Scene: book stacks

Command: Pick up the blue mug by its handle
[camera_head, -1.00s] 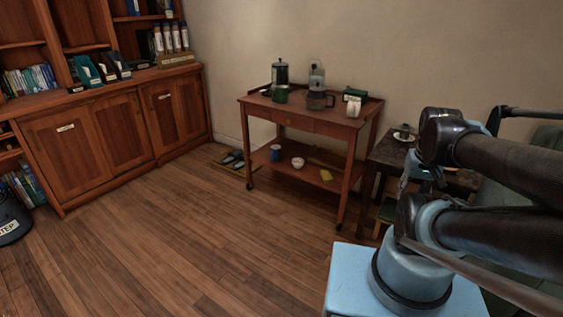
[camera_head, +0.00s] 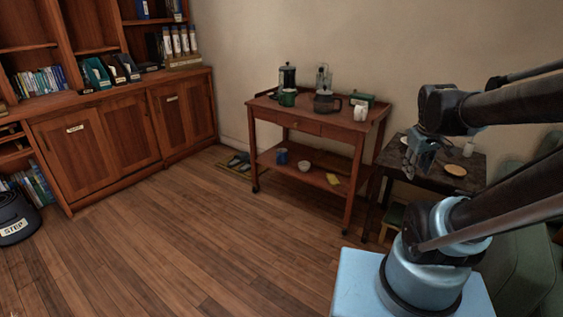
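A small blue mug (camera_head: 282,156) stands on the lower shelf of the wooden trolley (camera_head: 318,129), towards its left end. Its handle is too small to make out. My gripper (camera_head: 411,168) is at the right of the view, beside the trolley and in front of a dark side table. It is well apart from the mug. Its fingers are small and dark here, and I cannot tell whether they are open or shut.
A white bowl (camera_head: 304,165) and a yellow item (camera_head: 332,179) share the lower shelf. A green mug (camera_head: 288,97), a dark pot (camera_head: 325,103) and other items stand on top. The dark side table (camera_head: 455,160) holds a round plate. Wooden floor (camera_head: 190,240) in front is clear.

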